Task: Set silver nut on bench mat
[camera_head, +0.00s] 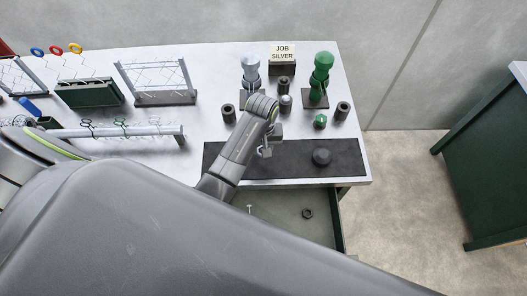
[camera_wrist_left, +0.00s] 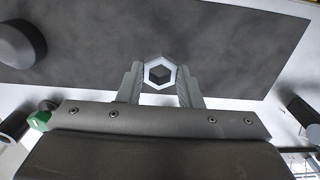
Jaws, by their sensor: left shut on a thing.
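The silver nut (camera_wrist_left: 159,59) is a hexagonal ring. In the wrist view it sits between the two fingertips of my left gripper (camera_wrist_left: 160,80), which is shut on it. In the head view the nut (camera_head: 266,153) shows at the tip of my left gripper (camera_head: 268,147), over the left-middle part of the bench mat. The bench mat (camera_head: 295,168) is a dark strip along the front edge of the bench, and it also fills much of the wrist view (camera_wrist_left: 100,45). I cannot tell whether the nut touches the mat. My right gripper is not in view.
Behind are a green nut (camera_head: 320,121), dark cylinders (camera_head: 342,110), a silver post (camera_head: 250,70), a green post (camera_head: 321,72) and a JOB SILVER sign (camera_head: 282,52). An open drawer (camera_head: 275,222) holds a dark nut (camera_head: 307,213).

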